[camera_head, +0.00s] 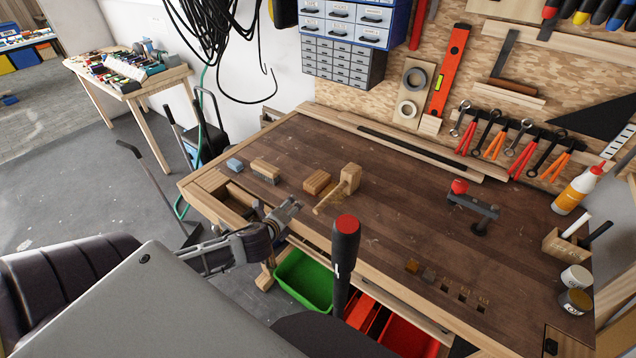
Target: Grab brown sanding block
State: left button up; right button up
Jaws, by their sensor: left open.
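A brown block (317,182) lies on the wooden workbench, just left of a wooden mallet (340,188). A lighter tan block (265,169) with a darker lower layer lies further left. I cannot tell for certain which of the two is the brown sanding block. A small blue-grey block (234,165) lies at the far left. My left gripper (290,209) is open and empty at the front edge of the bench, in front of and apart from the blocks. My right gripper is not in view.
The middle of the bench top (400,210) is clear. A dark clamp-like tool (473,208) with a red knob stands to the right. A green bin (304,278) and red bins sit under the front edge. A pegboard with tools is behind.

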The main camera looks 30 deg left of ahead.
aim_at(316, 179)
pick_arm(q)
jog(key=w+m, duration=0.1)
jog(key=m, duration=0.1)
jog(key=w+a+r+m+t+h, duration=0.1)
jog(key=m, duration=0.2)
jog(key=w+r+m+t+h, duration=0.1)
jog(key=m, duration=0.1)
jog(key=shift+w+a+r+m, duration=0.25)
jog(key=shift+w+a+m, duration=0.1)
jog(key=shift+w+m, duration=0.05)
jog(key=m, duration=0.1)
jog(key=w+m+h, duration=0.1)
jog(key=m, duration=0.1)
jog(key=r+m, duration=0.1)
jog(key=shift+w+a+r+m, duration=0.1)
jog(key=shift+w+m, duration=0.2)
jog(key=shift+w, duration=0.05)
jog(key=shift+w+r+m+h, duration=0.25)
jog(key=shift+m+h, duration=0.2)
jog(key=shift+m, duration=0.5)
jog(key=shift+w+r+m+h, duration=0.1)
jog(key=shift+w+m+h, duration=0.3)
jog(key=shift+m, duration=0.55)
jog(key=shift+w+f, duration=0.15)
jog(key=shift+w, duration=0.1)
jog(key=shift+b+x, duration=0.55)
jog(key=shift+x, duration=3.35)
jog(key=shift+w, duration=0.2)
